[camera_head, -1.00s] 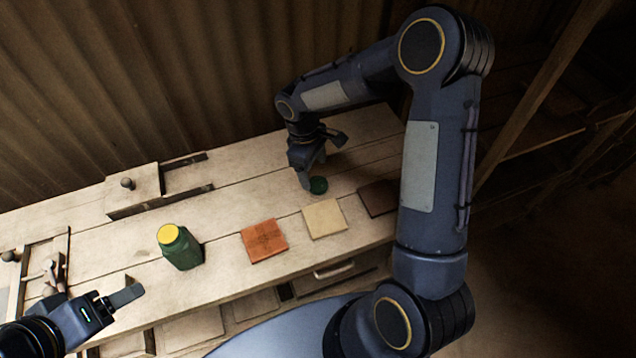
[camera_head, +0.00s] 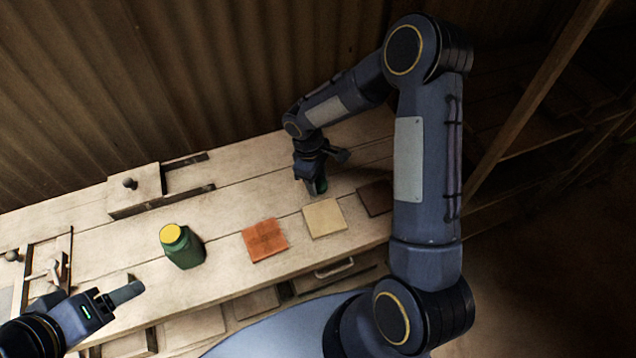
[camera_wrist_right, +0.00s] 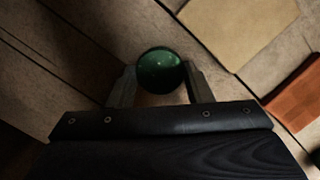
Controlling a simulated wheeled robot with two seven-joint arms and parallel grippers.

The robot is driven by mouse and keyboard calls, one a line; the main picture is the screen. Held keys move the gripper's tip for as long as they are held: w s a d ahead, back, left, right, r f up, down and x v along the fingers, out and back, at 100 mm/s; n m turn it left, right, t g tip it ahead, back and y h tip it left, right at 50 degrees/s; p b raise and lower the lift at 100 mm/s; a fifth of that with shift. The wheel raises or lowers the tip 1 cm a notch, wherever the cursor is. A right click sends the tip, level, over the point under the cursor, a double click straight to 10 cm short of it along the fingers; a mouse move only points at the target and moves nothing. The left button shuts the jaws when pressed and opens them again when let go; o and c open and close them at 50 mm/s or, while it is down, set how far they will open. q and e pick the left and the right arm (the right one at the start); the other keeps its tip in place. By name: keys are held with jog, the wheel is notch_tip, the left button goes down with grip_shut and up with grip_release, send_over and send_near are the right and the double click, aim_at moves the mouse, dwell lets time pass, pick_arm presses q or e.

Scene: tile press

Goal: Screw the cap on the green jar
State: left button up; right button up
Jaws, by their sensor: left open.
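The green jar (camera_head: 184,253) stands upright on the workbench, left of the orange tile, with a yellow round top (camera_head: 171,233). The round dark green cap (camera_head: 321,186) is low at the bench top near the back right, partly covered by my right gripper (camera_head: 316,191). In the right wrist view the cap (camera_wrist_right: 160,69) sits between the tips of the two spread fingers. I cannot tell whether they press on it. My left gripper (camera_head: 122,294) is open and empty at the bench's front left, apart from the jar.
An orange tile (camera_head: 264,240), a cream tile (camera_head: 325,218) and a dark brown tile (camera_head: 376,197) lie in a row right of the jar. A wooden sliding panel with a knob (camera_head: 134,186) is at the back left.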

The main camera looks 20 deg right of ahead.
jog(key=shift+c, duration=1.1)
jog(key=shift+w+r, duration=0.1)
jog(key=shift+r, duration=0.55)
pick_arm(q)
jog(key=shift+f+b, duration=1.5)
pick_arm(e)
jog(key=s+a+r, duration=0.9)
jog(key=a+r, duration=0.1)
jog(key=r, duration=0.1)
jog(key=shift+a+r, duration=0.35)
jog(key=shift+a, duration=0.05)
jog(key=shift+s, duration=0.1)
pick_arm(q)
jog(key=o, duration=0.3)
